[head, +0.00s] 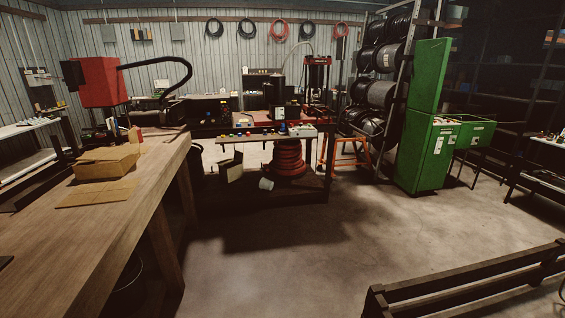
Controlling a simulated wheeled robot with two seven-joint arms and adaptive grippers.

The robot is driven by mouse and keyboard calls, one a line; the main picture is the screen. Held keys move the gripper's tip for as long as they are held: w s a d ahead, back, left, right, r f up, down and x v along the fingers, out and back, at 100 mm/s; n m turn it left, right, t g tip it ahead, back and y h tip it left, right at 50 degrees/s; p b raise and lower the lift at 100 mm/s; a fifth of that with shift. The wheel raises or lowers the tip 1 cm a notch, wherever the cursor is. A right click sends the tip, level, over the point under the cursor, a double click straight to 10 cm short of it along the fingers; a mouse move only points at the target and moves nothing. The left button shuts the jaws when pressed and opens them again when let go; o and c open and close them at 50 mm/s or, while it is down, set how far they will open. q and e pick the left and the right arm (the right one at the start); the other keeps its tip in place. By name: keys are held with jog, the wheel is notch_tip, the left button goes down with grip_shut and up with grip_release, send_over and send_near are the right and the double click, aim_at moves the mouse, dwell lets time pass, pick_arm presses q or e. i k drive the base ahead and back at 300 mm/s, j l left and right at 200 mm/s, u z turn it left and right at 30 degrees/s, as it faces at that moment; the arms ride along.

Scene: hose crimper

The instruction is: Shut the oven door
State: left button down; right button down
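I see no oven and no oven door in the head view. The room is a hose workshop. A red machine (99,82) with a black hose stands at the back left. A tall green cabinet (427,115) stands at the right, with open green bins at its side. Neither of my grippers shows in the head view.
A wooden workbench (98,222) runs along the left with a cardboard box (106,161) on it. A central bench holds a control panel (268,134). A dark wooden rail (465,282) lies at the lower right. The concrete floor (285,255) between is clear.

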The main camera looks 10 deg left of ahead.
aim_at(180, 112)
jog(key=i+u, duration=0.6)
jog(key=i, duration=0.25)
jog(key=i+l+u, duration=0.15)
jog(key=i+u, duration=0.2)
jog(key=i, duration=0.45)
jog(key=i+l+u, duration=0.1)
jog(key=i+u, duration=0.3)
jog(key=i+l+u, duration=0.25)
jog(key=u, duration=0.2)
jog(key=i+l+u, duration=0.65)
jog(key=l+u, duration=0.15)
jog(key=i+l+u, duration=0.2)
jog(key=l, duration=0.15)
jog(key=i+l+u, duration=0.15)
jog(key=l, duration=0.2)
jog(key=k, duration=0.05)
